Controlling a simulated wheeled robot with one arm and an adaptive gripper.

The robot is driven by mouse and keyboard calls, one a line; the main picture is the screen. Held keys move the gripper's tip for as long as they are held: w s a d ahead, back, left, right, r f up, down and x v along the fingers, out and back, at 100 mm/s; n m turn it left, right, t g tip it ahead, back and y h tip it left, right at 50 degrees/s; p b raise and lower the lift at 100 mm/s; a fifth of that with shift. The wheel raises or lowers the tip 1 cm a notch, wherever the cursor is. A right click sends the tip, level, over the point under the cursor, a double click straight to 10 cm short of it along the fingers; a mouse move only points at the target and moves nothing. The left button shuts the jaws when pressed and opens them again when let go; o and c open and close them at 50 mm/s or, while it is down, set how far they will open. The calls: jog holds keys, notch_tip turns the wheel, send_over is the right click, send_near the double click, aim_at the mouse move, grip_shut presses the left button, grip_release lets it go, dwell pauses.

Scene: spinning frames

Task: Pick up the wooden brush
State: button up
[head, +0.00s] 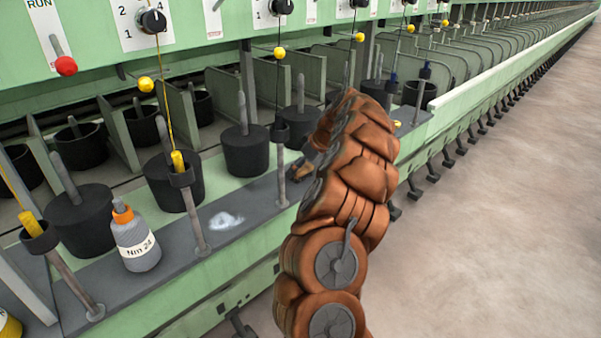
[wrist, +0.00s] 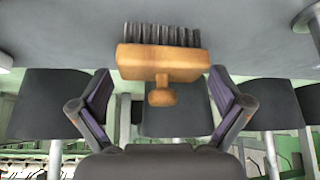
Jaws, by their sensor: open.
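The wooden brush (wrist: 163,60) has a light brown block, a row of dark bristles and a short rounded knob. In the wrist view it lies on the grey ledge at top centre, bristles toward the top edge and knob toward my gripper (wrist: 161,78). My gripper is open and empty, its two fingers apart on either side of the knob. In the head view a small brown part of the brush (head: 301,172) shows beside my gripper (head: 309,160); my arm hides much of that area.
A grey ledge (head: 185,245) runs along the green spinning frame. Upright metal posts (head: 281,176) and black pots (head: 245,150) stand close by. The floor at right is clear.

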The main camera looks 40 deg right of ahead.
jog(key=shift+x, duration=1)
jog(key=shift+c, duration=0.3)
jog(key=c, duration=0.9)
jog(key=shift+r, duration=0.1)
notch_tip(320, 180, up, 10)
jog(key=shift+f+p, duration=0.1)
jog(key=shift+p, duration=0.2)
